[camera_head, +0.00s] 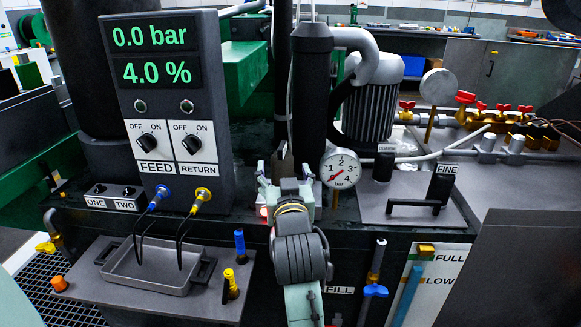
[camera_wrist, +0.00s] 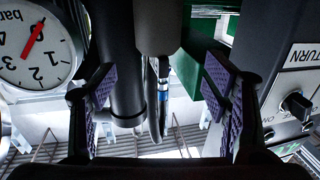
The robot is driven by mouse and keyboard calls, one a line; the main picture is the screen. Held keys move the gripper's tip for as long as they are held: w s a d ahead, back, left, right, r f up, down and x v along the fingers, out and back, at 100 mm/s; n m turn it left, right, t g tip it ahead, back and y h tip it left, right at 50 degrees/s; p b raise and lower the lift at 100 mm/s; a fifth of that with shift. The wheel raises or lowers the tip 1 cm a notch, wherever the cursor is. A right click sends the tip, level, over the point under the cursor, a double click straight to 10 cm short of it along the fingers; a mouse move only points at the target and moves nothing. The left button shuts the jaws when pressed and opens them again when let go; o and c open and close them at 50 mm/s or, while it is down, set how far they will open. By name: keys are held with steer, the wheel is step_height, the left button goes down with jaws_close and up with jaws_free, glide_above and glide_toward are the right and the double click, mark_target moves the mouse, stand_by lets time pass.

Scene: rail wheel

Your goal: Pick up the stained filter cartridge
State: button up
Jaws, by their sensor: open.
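I cannot make out a stained filter cartridge in either view. A dark upright cylinder (camera_head: 312,95) with a grey elbow pipe at its top stands behind my gripper in the head view. My gripper (camera_head: 284,170) is open at the front of the machine, left of the pressure gauge. In the wrist view my gripper (camera_wrist: 160,90) has its two purple-padded fingers wide apart. Dark cylinders (camera_wrist: 124,75) and a thin cable show beyond and between the fingers, and nothing is gripped.
The pressure gauge (camera_head: 340,168) is close right of my gripper. The control box (camera_head: 170,110) reads 0.0 bar and 4.0 %. A grey tray (camera_head: 150,282) sits on the front left shelf, with blue and yellow plugs beside it. The FINE lever (camera_head: 437,190) is at right.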

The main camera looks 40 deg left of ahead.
mark_target(283, 161)
steer(key=p+x, duration=0.1)
steer(key=x, duration=0.7)
steer(key=shift+w+f, duration=0.15)
steer(key=shift+f, duration=0.05)
steer(key=shift+c, duration=0.5)
steer(key=shift+r, duration=0.1)
jaws_close()
